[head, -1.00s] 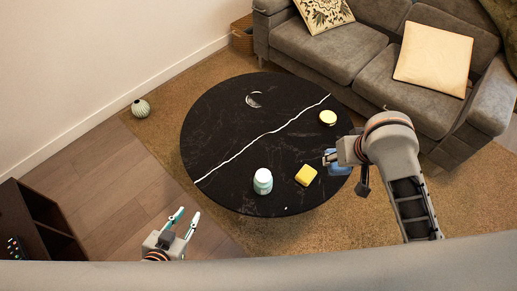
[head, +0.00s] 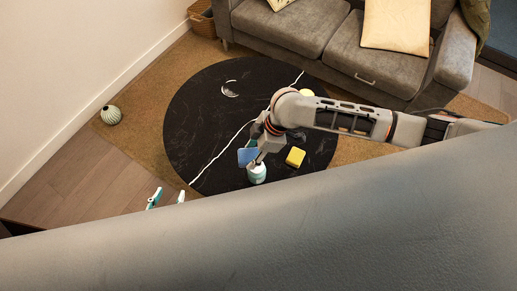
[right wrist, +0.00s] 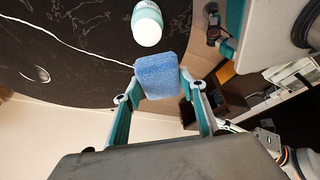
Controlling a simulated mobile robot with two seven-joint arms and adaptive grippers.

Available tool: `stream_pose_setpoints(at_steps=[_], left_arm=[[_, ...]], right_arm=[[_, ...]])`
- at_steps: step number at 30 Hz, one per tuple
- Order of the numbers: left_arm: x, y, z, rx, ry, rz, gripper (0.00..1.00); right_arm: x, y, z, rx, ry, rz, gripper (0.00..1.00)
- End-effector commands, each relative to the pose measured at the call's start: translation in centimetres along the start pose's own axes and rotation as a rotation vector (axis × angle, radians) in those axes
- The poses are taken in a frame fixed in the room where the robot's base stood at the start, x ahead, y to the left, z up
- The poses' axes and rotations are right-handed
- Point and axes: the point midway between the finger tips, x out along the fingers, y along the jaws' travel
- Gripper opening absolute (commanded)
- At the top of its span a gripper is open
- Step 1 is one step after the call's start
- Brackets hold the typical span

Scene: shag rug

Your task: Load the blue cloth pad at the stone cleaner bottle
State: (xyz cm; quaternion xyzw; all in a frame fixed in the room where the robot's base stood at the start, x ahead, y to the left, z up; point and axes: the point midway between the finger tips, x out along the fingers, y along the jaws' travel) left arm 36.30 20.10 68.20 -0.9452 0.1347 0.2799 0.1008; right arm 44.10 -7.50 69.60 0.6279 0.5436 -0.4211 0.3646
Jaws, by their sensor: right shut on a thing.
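The blue cloth pad (right wrist: 157,75) is held between the two fingers of my right gripper (right wrist: 160,88), which is shut on it. In the head view the pad (head: 247,157) shows just left of the top of the stone cleaner bottle. The bottle (head: 257,175), white and pale teal, stands upright on the black round table; its lower part is clear of the arm. In the right wrist view the bottle (right wrist: 147,25) is just beyond the pad, with a small gap in the picture. My left gripper (head: 167,197) is open and empty, left of the table.
A yellow sponge (head: 295,157) lies right of the bottle on the black table (head: 200,130). A round yellow-topped item (head: 306,93) is partly hidden behind my right arm. A glassy crescent-shaped thing (head: 230,89) lies at the back left. The table's left half is mostly clear.

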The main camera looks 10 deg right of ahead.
Motion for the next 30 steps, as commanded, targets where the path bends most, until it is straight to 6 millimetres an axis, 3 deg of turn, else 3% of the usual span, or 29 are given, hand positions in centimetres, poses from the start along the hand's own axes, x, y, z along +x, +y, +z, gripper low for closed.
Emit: stream_pose_setpoints(at_steps=[6,14,30], left_arm=[[-0.3,-0.1,-0.5,0.0,0.001,0.0,0.4],[0.1,0.0,0.2,0.0,0.0,0.0,0.4],[2.5,0.9,5.4,-0.005,-0.028,0.007,0.4]], right_arm=[[0.7,1.3,2.5,-0.08,0.0,-0.031,0.24],[1.5,1.3,3.0,-0.09,0.004,-0.037,0.24],[5.5,1.2,4.5,-0.089,0.003,-0.04,0.24]])
